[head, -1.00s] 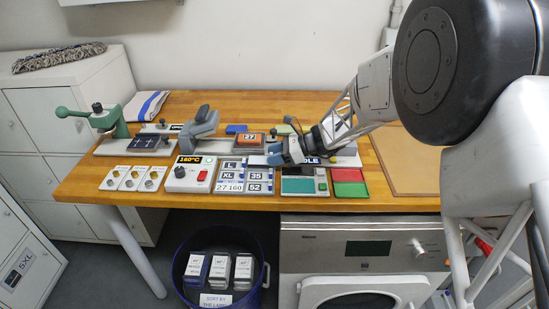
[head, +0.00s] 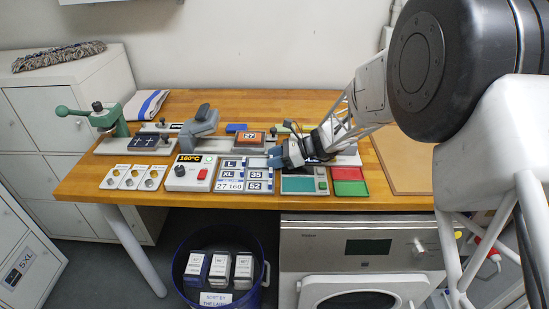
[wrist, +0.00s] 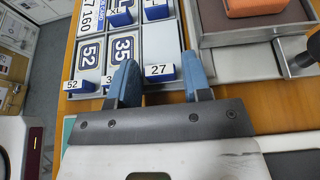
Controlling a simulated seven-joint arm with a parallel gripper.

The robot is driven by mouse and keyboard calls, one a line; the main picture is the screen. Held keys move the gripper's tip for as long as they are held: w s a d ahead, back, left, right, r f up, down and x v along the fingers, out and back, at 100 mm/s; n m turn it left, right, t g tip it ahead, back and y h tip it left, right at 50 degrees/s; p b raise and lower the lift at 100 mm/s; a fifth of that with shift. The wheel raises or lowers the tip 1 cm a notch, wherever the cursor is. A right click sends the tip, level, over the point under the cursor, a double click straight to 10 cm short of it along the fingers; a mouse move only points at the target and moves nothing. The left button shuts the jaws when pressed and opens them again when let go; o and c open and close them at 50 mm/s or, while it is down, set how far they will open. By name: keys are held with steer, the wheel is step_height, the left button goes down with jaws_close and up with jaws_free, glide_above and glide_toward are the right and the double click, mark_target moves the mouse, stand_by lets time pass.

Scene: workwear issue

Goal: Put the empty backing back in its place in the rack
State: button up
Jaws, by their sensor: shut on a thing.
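The backing is a blank pale plate (wrist: 158,42) with a blue and white tab (wrist: 160,73) marked 27. My gripper (wrist: 162,85) is shut on this tab, its blue fingers on either side. The plate lies over or in the compartment beside the 35 label; I cannot tell whether it is fully seated. In the head view, my gripper (head: 272,157) is at the right edge of the rack (head: 229,187), at its far right compartment. The rack's other compartments show L, XL, 35, 52 and 27 160 labels.
A platform with an orange block (head: 249,138) marked 27 stands just behind the rack. A control box (head: 190,173) reading 160°C is left of it. A teal-panelled device (head: 298,186) and a red and green tray (head: 348,182) lie to the right.

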steer(key=shift+s+f, duration=0.1)
steer(key=shift+f, duration=0.25)
steer(key=o, duration=0.8)
steer(key=shift+c, duration=0.2)
steer(key=shift+o, duration=0.7)
steer(key=shift+f, duration=0.2)
steer(key=shift+s, duration=0.1)
steer(key=shift+r, duration=0.45)
steer(key=v, duration=0.8)
steer(key=r+v, duration=0.1)
steer(key=v, duration=0.3)
